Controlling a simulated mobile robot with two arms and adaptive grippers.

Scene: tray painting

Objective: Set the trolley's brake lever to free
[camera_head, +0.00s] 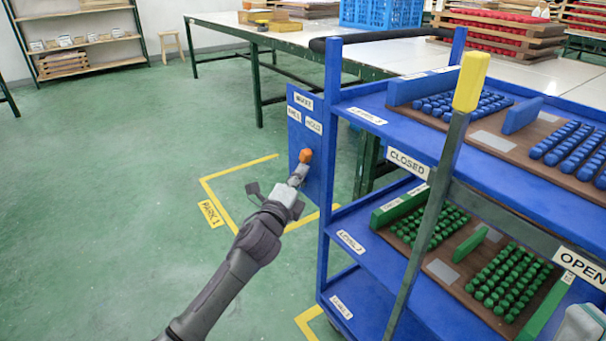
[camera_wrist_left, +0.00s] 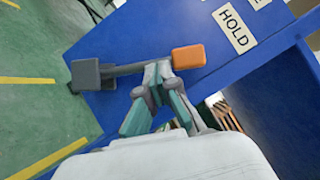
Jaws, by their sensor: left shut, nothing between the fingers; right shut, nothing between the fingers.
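The trolley (camera_head: 345,85) is blue and stands at the right in the head view. Its side panel (camera_head: 312,185) bears labels, one reading HOLD. The brake lever's orange knob (camera_head: 305,156) is low on this panel; in the left wrist view the knob (camera_wrist_left: 188,57) is below and left of the HOLD label (camera_wrist_left: 235,29). My left gripper (camera_head: 299,174) is shut and empty, its fingertips (camera_wrist_left: 158,70) at the grey bar just left of the knob. I cannot tell whether they touch it. My right gripper (camera_head: 582,305) is partly visible at the lower right, shut.
A grey post with a yellow top (camera_head: 471,80) rises in front of the shelves, near the CLOSED label (camera_head: 408,163) and OPEN label (camera_head: 581,266). Trays of blue and green pieces fill the shelves. Open green floor (camera_head: 120,180) lies left, with yellow PARK 1 marking (camera_head: 211,213).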

